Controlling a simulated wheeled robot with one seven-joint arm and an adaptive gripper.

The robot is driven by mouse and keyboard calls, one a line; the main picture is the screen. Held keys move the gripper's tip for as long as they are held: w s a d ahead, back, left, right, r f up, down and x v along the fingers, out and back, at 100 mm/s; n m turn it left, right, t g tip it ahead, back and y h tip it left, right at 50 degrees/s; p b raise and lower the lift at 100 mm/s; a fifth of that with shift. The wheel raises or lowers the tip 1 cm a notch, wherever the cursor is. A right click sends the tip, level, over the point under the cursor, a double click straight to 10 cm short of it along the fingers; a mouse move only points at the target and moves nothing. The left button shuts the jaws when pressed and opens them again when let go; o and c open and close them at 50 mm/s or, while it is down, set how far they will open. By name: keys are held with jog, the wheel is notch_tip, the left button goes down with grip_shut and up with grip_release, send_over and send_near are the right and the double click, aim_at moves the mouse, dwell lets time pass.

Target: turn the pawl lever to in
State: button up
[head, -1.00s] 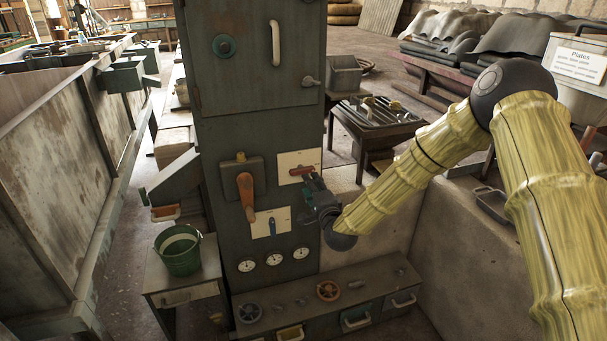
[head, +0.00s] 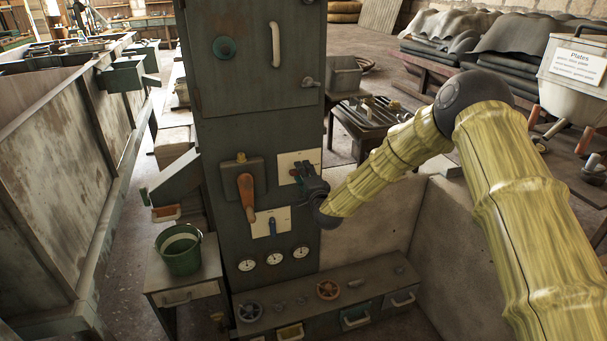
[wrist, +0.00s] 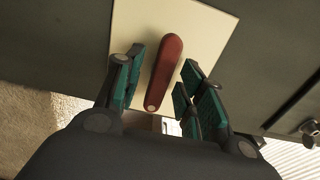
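A red lever (wrist: 166,72) is mounted on a cream plate (wrist: 207,30), which also shows on the green cabinet front in the head view (head: 285,160). My gripper (head: 303,172) is in front of this plate and mostly hides the red lever in the head view. In the wrist view my gripper (wrist: 162,82) is open, with green-padded fingers on both sides of the lever and gaps between. The lever leans, its upper end to the right. The plate lettering is too small to read.
A large orange-handled lever (head: 246,192) hangs left of the plates. A green bucket (head: 179,250) stands on a side table at left. A pale low wall (head: 375,215) is at right.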

grip_shut()
jog(key=shift+f+n, duration=0.1)
jog(key=shift+n, duration=0.2)
jog(key=shift+n+b, duration=3.45)
jog(key=shift+n, duration=5.15)
jog(key=shift+o, duration=0.6)
grip_release()
